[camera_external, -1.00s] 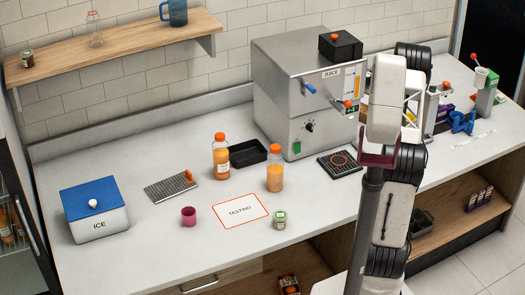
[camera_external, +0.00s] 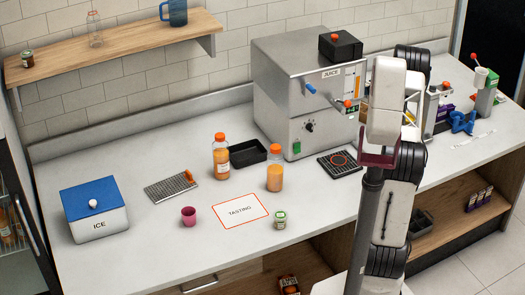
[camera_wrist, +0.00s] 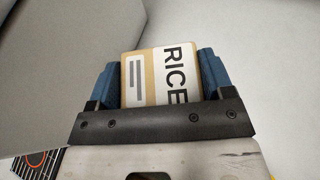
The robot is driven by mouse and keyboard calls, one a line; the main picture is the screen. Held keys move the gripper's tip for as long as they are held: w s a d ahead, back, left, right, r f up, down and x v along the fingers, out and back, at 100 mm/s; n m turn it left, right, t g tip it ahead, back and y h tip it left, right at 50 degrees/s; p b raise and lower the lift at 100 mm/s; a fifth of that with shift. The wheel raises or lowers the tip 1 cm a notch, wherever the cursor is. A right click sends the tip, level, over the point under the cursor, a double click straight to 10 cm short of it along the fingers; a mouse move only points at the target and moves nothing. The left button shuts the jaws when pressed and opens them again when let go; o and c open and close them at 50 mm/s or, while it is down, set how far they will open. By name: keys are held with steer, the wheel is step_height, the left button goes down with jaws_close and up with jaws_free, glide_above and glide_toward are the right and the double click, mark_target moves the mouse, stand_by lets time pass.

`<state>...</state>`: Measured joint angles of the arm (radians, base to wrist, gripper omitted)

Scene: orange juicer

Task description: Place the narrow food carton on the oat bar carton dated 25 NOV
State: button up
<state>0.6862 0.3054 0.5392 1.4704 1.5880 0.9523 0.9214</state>
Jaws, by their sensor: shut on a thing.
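In the wrist view, a tan and white carton (camera_wrist: 147,79) marked RICE sits between the blue finger pads of my gripper (camera_wrist: 160,82). My gripper is shut on it. The carton's lower part is hidden behind the gripper body. In the external view my arm covers the gripper and most of what lies behind it. I cannot pick out an oat bar carton with a readable 25 NOV date in either view.
The steel juice machine (camera_external: 290,100) stands left of my arm, with a black mat (camera_external: 339,164) before it. Two juice bottles (camera_external: 221,157) (camera_external: 274,172), a black tray (camera_external: 246,154) and a small jar (camera_external: 280,220) stand farther left. Small purple packs (camera_external: 478,199) sit on the lower shelf.

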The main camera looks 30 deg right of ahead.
mark_target(367, 97)
steer(key=shift+f, duration=0.1)
steer(key=shift+f, duration=2.35)
steer(key=shift+f, duration=0.15)
steer(key=o, duration=1)
steer(key=shift+v, duration=0.95)
steer(key=v, duration=1)
steer(key=shift+r, duration=0.2)
